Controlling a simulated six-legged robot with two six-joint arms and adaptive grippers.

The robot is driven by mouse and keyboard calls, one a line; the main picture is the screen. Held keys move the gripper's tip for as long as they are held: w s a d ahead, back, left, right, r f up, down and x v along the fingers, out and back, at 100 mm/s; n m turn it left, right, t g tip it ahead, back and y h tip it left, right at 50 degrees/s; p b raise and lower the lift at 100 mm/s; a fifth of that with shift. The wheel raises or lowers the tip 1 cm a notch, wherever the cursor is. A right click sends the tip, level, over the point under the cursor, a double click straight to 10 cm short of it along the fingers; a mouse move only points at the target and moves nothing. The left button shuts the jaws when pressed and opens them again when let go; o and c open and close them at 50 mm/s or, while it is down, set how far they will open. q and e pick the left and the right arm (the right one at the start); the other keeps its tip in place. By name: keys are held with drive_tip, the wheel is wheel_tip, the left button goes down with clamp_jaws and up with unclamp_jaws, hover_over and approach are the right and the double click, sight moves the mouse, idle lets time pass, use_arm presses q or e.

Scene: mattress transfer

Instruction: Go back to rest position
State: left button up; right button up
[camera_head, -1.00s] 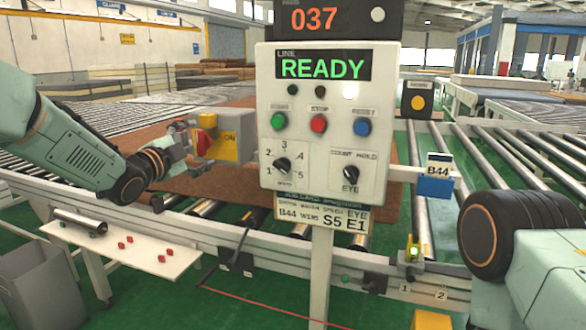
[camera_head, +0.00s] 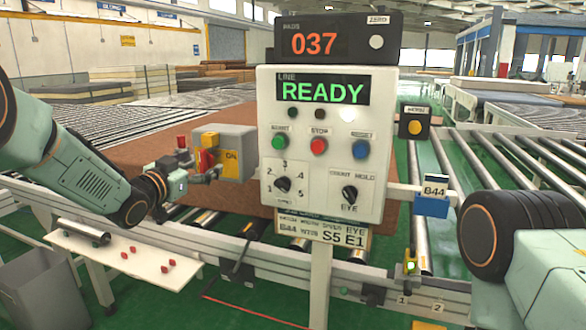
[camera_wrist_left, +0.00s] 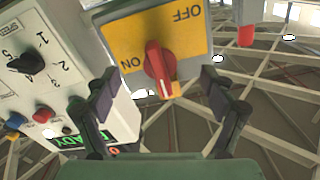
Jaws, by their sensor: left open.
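A grey switch box with a yellow face (camera_head: 231,164) is fixed to the left side of the control panel. Its red rotary knob (camera_head: 205,160) faces my left gripper. My left gripper (camera_head: 196,170) is open, empty and close in front of the box. In the left wrist view, the knob (camera_wrist_left: 158,62) appears between the two spread fingers (camera_wrist_left: 160,92), with a gap on both sides. The knob's handle lies nearer the ON mark than OFF. My right arm's dark wheel-like joint shows at the lower right; its gripper is out of view.
The control panel (camera_head: 320,130) reads READY, with a 037 counter (camera_head: 335,42) above. A roller conveyor (camera_head: 510,190) runs behind it, carrying a brown slab (camera_head: 130,150). A white shelf (camera_head: 125,255) with small red pieces and a grey bin (camera_head: 40,290) stand at lower left.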

use_arm(q)
drive_tip(key=shift+n, duration=1.2)
drive_tip(key=shift+f, duration=0.1)
